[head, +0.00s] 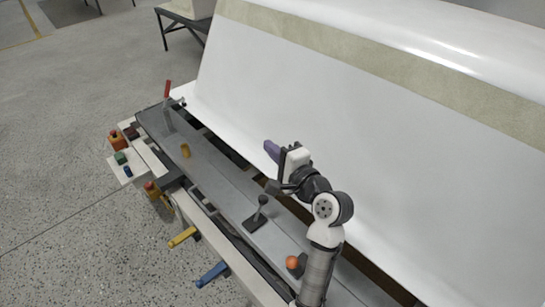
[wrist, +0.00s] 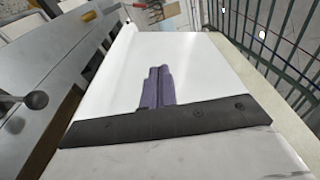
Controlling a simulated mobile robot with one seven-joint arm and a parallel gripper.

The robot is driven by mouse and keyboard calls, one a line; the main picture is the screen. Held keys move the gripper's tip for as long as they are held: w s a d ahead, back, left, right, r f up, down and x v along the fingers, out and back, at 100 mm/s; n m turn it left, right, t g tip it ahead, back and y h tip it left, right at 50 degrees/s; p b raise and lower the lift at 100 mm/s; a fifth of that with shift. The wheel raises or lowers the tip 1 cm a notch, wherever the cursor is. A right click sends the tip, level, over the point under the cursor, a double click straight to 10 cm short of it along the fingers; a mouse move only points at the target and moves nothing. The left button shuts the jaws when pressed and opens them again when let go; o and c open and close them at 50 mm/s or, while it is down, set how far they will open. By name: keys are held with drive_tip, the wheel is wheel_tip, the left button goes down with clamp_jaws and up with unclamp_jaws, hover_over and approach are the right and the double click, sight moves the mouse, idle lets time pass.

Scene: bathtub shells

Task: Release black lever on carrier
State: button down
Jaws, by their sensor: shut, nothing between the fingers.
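The black lever (head: 261,208) stands on the grey carrier (head: 220,190), with a round knob on a thin stem and a dark base plate. In the wrist view its dark knob (wrist: 37,100) shows at the left edge. My gripper (head: 268,148) is shut and empty, with purple fingers together. It is above and beyond the lever, over the white shell side, and does not touch the lever. In the wrist view my gripper (wrist: 160,72) points along the white surface, away from the lever.
The large white bathtub shell (head: 350,110) slopes up behind the carrier. A red-tipped lever (head: 167,90), a yellow cylinder (head: 185,150) and an orange ball knob (head: 292,262) are on the carrier. Yellow (head: 182,237) and blue (head: 212,273) handles stick out at the front.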

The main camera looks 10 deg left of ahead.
drive_tip(key=d+f+g+p, duration=0.1)
drive_tip(key=d+f+p, duration=0.4)
drive_tip(key=f, duration=0.6)
drive_tip(key=m+p, duration=0.1)
drive_tip(key=p, duration=0.2)
approach(261, 206)
drive_tip(key=shift+t, duration=0.4)
drive_tip(key=d, duration=0.1)
drive_tip(key=w+d, duration=0.2)
drive_tip(key=shift+d+r, duration=0.2)
drive_tip(key=shift+r, duration=0.2)
drive_tip(key=x, duration=1)
drive_tip(key=shift+b, duration=0.35)
drive_tip(key=shift+w+f+b, duration=0.1)
drive_tip(key=shift+f+b, duration=0.1)
drive_tip(key=shift+b, duration=0.3)
